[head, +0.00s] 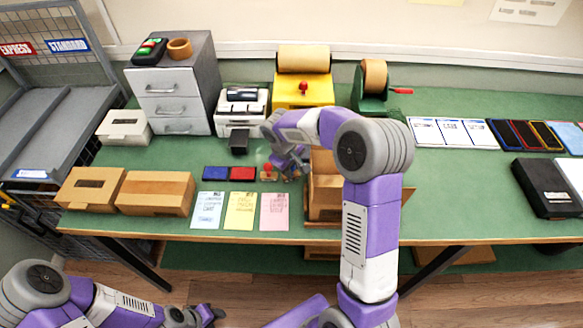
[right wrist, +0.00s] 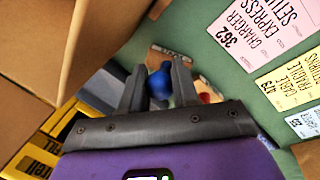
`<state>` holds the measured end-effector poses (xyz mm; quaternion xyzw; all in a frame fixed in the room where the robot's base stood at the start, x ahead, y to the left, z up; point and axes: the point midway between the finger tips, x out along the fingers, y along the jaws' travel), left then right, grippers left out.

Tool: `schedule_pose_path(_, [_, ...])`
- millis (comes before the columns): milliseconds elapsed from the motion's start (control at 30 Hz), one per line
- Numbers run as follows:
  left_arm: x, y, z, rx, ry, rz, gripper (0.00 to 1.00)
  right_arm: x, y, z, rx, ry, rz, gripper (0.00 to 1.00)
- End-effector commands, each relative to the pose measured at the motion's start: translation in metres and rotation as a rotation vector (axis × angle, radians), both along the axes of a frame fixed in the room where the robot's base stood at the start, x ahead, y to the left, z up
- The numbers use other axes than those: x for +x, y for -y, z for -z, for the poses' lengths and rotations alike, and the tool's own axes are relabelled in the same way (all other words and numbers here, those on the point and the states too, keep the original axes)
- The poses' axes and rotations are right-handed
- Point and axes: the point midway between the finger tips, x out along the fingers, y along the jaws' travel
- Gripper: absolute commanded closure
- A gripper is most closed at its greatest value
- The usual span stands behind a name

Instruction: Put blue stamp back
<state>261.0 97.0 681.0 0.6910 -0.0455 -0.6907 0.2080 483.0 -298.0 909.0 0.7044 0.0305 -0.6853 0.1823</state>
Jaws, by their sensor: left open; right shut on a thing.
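The blue stamp (right wrist: 159,82) shows its round blue knob between the fingers of my right gripper (right wrist: 158,85) in the right wrist view. My right gripper (head: 287,165) is shut on it, low over the table behind the pink card. The blue stamp is hard to make out in the head view. A red-knobbed stamp (head: 268,168) stands just left of this gripper on a small wooden piece. It also shows partly behind a finger in the right wrist view (right wrist: 205,97). My left gripper (head: 207,313) is open and empty, in front of the table at the bottom.
A blue ink pad (head: 215,173) and a red ink pad (head: 243,174) lie left of the stamps. Blue (head: 207,211), yellow (head: 240,211) and pink (head: 274,211) cards lie in front. A cardboard box (head: 325,190) stands close right of my right gripper, partly behind my arm.

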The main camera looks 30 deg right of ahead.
Motion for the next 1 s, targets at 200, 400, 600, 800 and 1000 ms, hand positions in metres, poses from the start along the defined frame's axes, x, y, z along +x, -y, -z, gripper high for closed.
schedule_pose_path(200, [0.0,0.0,0.002,0.0,0.0,0.0,0.57,0.0,0.0,0.002,0.0,0.0,0.0,0.49])
schedule_pose_path(400, [0.0,0.0,0.002,0.0,0.0,0.0,0.57,0.0,0.0,0.002,0.0,0.0,0.0,0.45])
schedule_pose_path(600, [0.0,0.0,-0.002,0.0,0.0,0.0,0.57,0.0,0.0,-0.004,0.0,0.001,0.0,0.45])
schedule_pose_path(800, [0.0,0.0,-0.01,0.0,0.0,0.0,0.57,-0.001,-0.008,-0.039,0.0,0.004,-0.001,0.45])
schedule_pose_path(1000, [0.0,0.0,-0.02,0.0,0.0,0.0,0.57,-0.004,-0.017,-0.082,-0.001,0.004,-0.001,0.45])
